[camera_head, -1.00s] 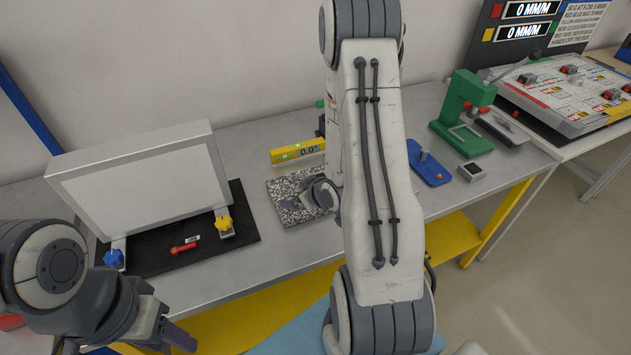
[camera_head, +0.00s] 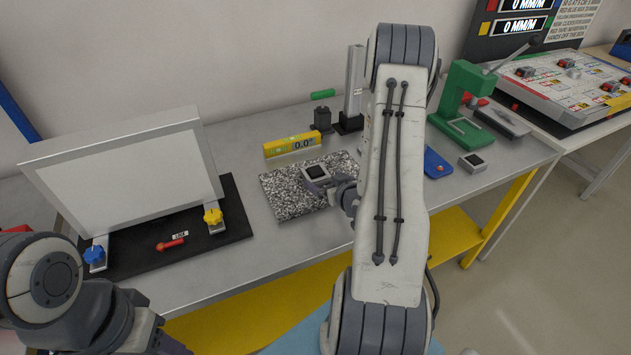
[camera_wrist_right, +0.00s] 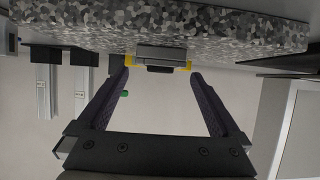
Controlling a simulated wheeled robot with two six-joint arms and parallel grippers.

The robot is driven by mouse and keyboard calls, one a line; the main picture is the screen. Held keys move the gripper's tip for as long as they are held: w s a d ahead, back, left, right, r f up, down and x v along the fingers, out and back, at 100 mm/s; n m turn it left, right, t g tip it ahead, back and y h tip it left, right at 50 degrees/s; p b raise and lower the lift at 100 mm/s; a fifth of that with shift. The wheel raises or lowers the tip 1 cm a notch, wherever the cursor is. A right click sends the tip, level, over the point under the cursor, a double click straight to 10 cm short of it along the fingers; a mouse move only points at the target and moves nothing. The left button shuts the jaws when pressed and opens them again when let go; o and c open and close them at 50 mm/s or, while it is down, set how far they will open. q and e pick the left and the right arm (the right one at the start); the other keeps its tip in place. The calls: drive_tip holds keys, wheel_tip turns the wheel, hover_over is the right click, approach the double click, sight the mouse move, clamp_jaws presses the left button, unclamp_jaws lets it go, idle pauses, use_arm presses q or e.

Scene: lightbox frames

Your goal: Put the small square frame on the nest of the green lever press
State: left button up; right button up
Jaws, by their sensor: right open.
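A small square frame (camera_head: 316,172), light with a dark middle, lies on the speckled granite plate (camera_head: 285,208). In the right wrist view the frame (camera_wrist_right: 161,54) shows edge-on, ahead of and between my right fingertips. My right gripper (camera_head: 334,190) is open and empty, low over the plate at the frame's near side. A similar small square piece (camera_head: 472,162) lies on the bench in front of the green lever press (camera_head: 456,95). The press's base with its nest (camera_head: 461,131) shows beyond my right arm. My left gripper is mostly cut off at the lower left.
A yellow level (camera_head: 292,146) with a display stands behind the plate, near a dark upright stand (camera_head: 349,122). A blue fixture (camera_head: 435,163) is partly hidden by my right arm. A large white panel (camera_head: 130,175) on a black base stands left.

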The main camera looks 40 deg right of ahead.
sight(318, 173)
drive_tip(key=shift+w, duration=0.25)
drive_tip(key=x, duration=0.1)
drive_tip(key=p+x, duration=0.1)
drive_tip(key=x, duration=0.1)
drive_tip(key=p+x, duration=0.1)
drive_tip(key=shift+w+r, duration=0.2)
drive_tip(key=shift+w, duration=0.1)
drive_tip(key=shift+w+d+f, duration=0.15)
drive_tip(key=shift+w, duration=0.1)
drive_tip(key=c, duration=1.2)
drive_tip(key=shift+c, duration=1)
